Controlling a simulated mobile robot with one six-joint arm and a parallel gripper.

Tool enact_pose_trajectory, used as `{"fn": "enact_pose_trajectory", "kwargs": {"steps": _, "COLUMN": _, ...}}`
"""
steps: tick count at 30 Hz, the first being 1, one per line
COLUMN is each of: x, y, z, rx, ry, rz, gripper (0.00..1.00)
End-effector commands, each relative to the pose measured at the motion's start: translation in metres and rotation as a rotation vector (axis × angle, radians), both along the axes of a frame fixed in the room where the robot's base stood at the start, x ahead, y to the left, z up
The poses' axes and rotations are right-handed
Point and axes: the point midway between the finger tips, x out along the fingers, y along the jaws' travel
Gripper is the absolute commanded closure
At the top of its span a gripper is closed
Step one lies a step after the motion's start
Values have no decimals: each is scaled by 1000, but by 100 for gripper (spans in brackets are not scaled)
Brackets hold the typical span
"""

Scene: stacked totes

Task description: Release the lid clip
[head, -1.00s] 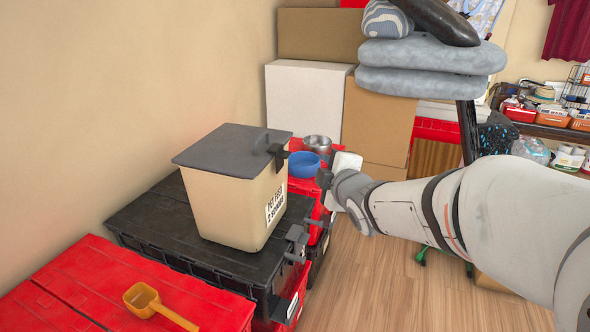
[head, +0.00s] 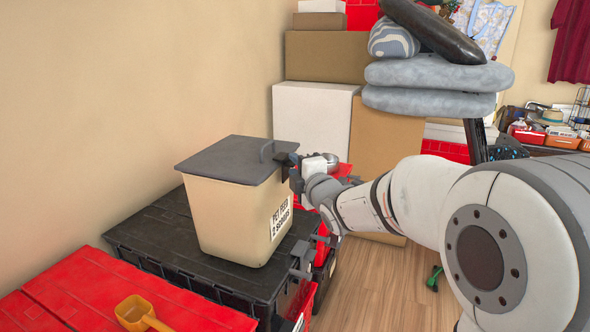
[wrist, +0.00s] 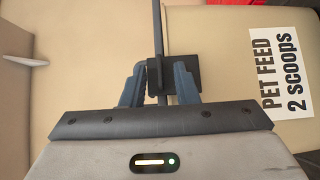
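The beige pet feed bin (head: 225,215) stands on the black tote, its grey lid (head: 235,158) closed on top. The dark lid clip (head: 286,160) is on the lid's right edge; in the wrist view the clip (wrist: 187,79) is a dark plate with a raised tab against the bin wall. My gripper (head: 296,175) is at the clip, partly hidden in the head view. In the wrist view its two blue-grey fingers (wrist: 160,76) stand apart, one on each side of the tab. A gap shows beside the right finger; contact with the left one is unclear.
The black tote (head: 165,240) carries the bin, with a red tote (head: 95,290) in front holding an orange scoop (head: 140,314). Boxes (head: 315,110) stack at the back.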

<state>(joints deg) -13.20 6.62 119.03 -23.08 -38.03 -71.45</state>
Motion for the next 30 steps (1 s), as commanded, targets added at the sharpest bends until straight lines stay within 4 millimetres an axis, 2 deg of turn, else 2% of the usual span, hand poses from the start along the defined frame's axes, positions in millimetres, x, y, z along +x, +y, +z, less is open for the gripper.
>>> {"fn": "enact_pose_trajectory", "kwargs": {"steps": 7, "x": 1, "y": 0, "z": 0, "rx": 0, "ry": 1, "rz": -1, "gripper": 73}}
{"fn": "enact_pose_trajectory", "kwargs": {"steps": 17, "x": 1, "y": -1, "z": 0, "rx": 0, "ry": 1, "rz": -2, "gripper": 100}}
{"fn": "enact_pose_trajectory", "kwargs": {"steps": 23, "x": 1, "y": -1, "z": 0, "rx": 0, "ry": 1, "rz": -2, "gripper": 100}}
{"fn": "enact_pose_trajectory", "kwargs": {"steps": 24, "x": 1, "y": 7, "z": -1, "rx": 1, "ry": 3, "rz": 0, "gripper": 100}}
{"fn": "enact_pose_trajectory", "kwargs": {"steps": 30, "x": 0, "y": 0, "z": -3, "rx": 13, "ry": -4, "rz": -1, "gripper": 100}}
